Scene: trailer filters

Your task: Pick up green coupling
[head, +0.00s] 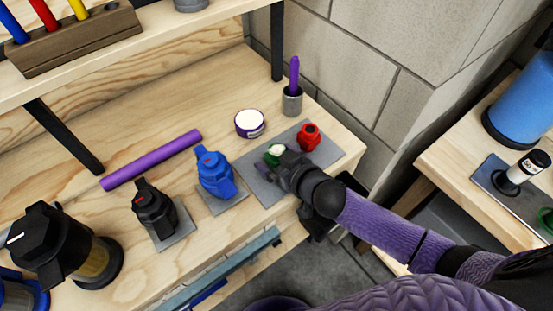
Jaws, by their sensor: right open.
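The green coupling (273,151) sits on a grey mat (327,155) near the right end of the wooden workbench. Part of it is hidden by my right gripper (277,164). My right arm comes in from the lower right, and the gripper is at the coupling's near side. The gripper is open; whether its fingers touch the coupling I cannot tell. A red coupling (308,137) stands on the same mat, to the right of the green one. My left gripper is not in view.
A blue fitting (214,175) and a black fitting (155,208) stand on small mats to the left. A purple rod (152,160), a white-topped round tin (250,123) and a grey cup (292,102) with a purple stick lie behind. A shelf (160,35) overhangs the back.

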